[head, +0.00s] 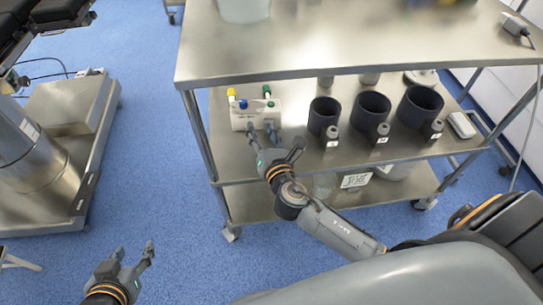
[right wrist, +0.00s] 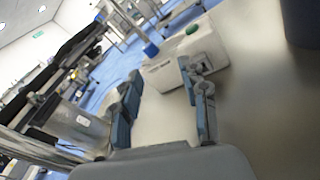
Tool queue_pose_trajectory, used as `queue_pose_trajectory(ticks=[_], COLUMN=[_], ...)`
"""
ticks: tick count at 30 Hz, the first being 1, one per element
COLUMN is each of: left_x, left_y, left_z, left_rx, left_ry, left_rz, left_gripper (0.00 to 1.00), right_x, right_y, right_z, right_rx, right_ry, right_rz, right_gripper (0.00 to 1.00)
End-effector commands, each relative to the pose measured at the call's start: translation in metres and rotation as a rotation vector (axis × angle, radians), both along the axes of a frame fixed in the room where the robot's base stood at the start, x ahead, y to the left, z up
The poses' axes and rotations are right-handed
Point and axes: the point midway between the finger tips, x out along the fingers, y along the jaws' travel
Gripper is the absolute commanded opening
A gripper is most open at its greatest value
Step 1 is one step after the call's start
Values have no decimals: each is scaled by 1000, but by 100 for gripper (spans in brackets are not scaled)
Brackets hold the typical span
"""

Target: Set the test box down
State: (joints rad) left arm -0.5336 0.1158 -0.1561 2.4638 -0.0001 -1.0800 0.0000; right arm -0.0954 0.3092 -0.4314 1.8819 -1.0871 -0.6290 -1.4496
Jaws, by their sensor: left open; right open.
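The test box (head: 243,120) is a small white box with yellow, green and blue caps. It stands upright on the cart's middle shelf (head: 225,155), at the left end. It also shows in the right wrist view (right wrist: 165,72), just beyond my fingers. My right gripper (head: 262,134) is open at the box's front side. In the right wrist view the right gripper (right wrist: 162,78) has its fingers spread, and one fingertip overlaps the box. I cannot tell whether it touches. My left gripper (head: 134,252) is open and empty above the blue floor, far from the cart.
Three dark cylindrical cups (head: 371,108) with small labelled weights stand right of the box. The steel top shelf (head: 330,45) overhangs behind and above. A lower shelf (head: 250,205) holds containers. A steel pedestal base (head: 40,150) stands at the left.

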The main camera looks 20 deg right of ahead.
Motion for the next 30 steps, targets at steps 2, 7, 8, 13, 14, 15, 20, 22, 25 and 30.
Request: queue_pose_trajectory(ticks=[2,7,8,13,14,15,20,22,25,30], left_x=[0,0,0,0,0,0,0,0,0,0], left_y=[0,0,0,0,0,0,0,0,0,0], left_z=[0,0,0,0,0,0,0,0,0,0], left_rx=[0,0,0,0,0,0,0,0,0,0], left_ry=[0,-1,-1,-1,-1,-1,-1,-1,-2,-2], left_rz=[0,0,0,1,1,1,0,0,0,0], left_gripper=[49,49,49,49,49,49,49,49,49,49], right_x=[-20,-73,-83,-136,-143,-152,-174,-177,-178,-177], right_y=[-6,-13,-12,4,7,12,24,26,27,27], right_z=[-7,-25,-28,-33,-32,-31,-26,-25,-25,-25], right_rx=[325,1165,1307,1984,2073,2176,2419,2457,2469,2467], right_ry=[39,122,136,197,207,217,244,248,250,250], right_rz=[-74,-322,-373,-671,-719,-777,-933,-959,-968,-965], right_gripper=[44,44,44,44,44,44,44,44,44,44])
